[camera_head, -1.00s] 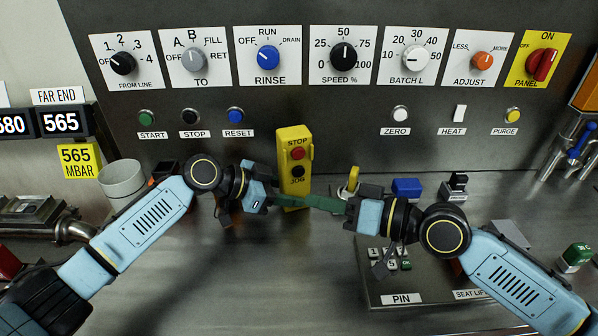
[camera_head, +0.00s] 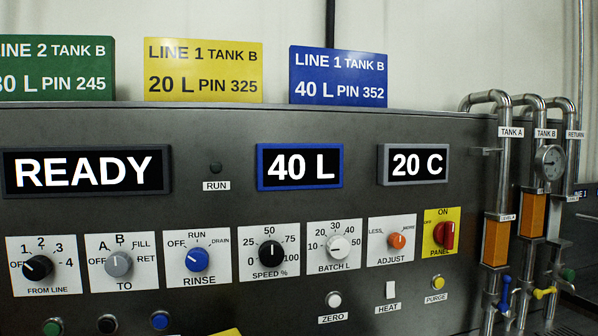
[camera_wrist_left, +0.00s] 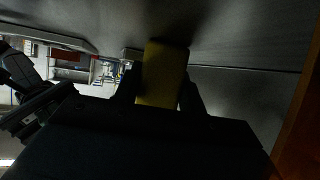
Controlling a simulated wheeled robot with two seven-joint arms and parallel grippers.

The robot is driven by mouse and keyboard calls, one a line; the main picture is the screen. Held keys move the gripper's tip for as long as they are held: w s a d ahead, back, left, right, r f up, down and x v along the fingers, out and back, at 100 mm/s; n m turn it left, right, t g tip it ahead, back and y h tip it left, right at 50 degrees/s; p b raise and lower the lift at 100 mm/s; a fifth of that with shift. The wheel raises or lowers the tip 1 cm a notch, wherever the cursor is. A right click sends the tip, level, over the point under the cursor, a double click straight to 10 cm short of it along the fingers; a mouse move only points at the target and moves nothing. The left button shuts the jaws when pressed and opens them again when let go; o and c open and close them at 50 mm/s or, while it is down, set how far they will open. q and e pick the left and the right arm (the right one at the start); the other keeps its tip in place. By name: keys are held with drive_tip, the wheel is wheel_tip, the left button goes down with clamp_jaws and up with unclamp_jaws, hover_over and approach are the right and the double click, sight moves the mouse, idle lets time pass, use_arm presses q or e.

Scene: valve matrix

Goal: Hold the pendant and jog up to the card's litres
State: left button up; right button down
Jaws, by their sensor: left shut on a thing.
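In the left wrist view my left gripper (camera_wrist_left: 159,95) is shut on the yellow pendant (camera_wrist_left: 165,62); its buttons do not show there. In the head view only a yellow sliver (camera_head: 226,332), apparently the pendant's top, shows at the bottom edge. The litre display (camera_head: 300,167), framed in blue, reads 40 L. Above it the blue card (camera_head: 338,76) reads LINE 1, TANK B, 40 L, PIN 352. The yellow card (camera_head: 203,70) reads 20 L, PIN 325. The green card (camera_head: 55,68) shows PIN 245, its litres cut at the left edge. My right gripper is out of view.
The status display (camera_head: 86,170) reads READY, and the temperature display (camera_head: 412,164) reads 20 C. The RUN lamp (camera_head: 215,168) looks dark. A row of knobs, including BATCH L (camera_head: 338,247), spans the panel. Pipes with a gauge (camera_head: 550,162) stand at the right.

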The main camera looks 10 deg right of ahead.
use_arm(q)
drive_tip(key=o, duration=0.8)
drive_tip(key=shift+o, duration=0.2)
